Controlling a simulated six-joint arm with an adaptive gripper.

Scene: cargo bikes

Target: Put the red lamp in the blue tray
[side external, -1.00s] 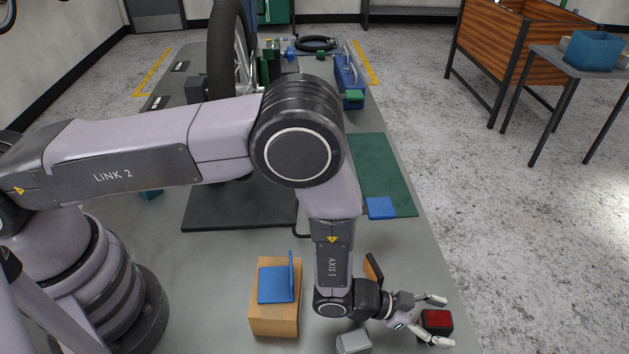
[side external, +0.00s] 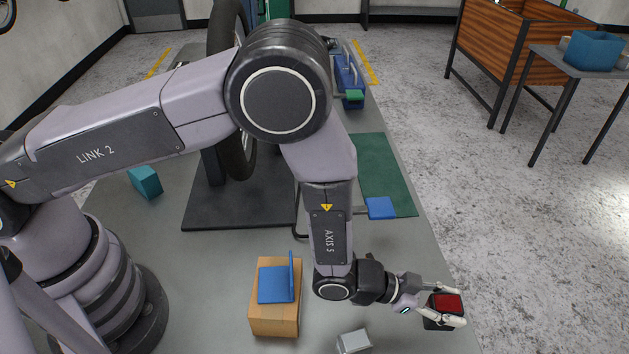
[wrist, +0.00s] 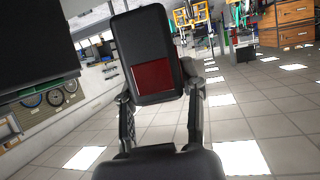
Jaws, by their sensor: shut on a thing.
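The red lamp (side external: 447,302) is a small black block with a red face. My gripper (side external: 457,306) is shut on it, one finger on each side, at the right front edge of the bench. In the wrist view the lamp (wrist: 153,75) stands slightly tilted between the fingers, with floor behind it. A long blue tray-like holder (side external: 343,70) lies at the bench's far right edge with a green block on it. Another blue open container (side external: 594,50) stands on a side table at the far right. I cannot tell which is the blue tray.
A cardboard box (side external: 274,318) carries a blue angled piece (side external: 276,284). A grey block (side external: 353,341) sits near the front. A green mat (side external: 385,165) with a blue pad (side external: 381,208), a wheel stand (side external: 240,207) and a teal block (side external: 145,182) are farther back.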

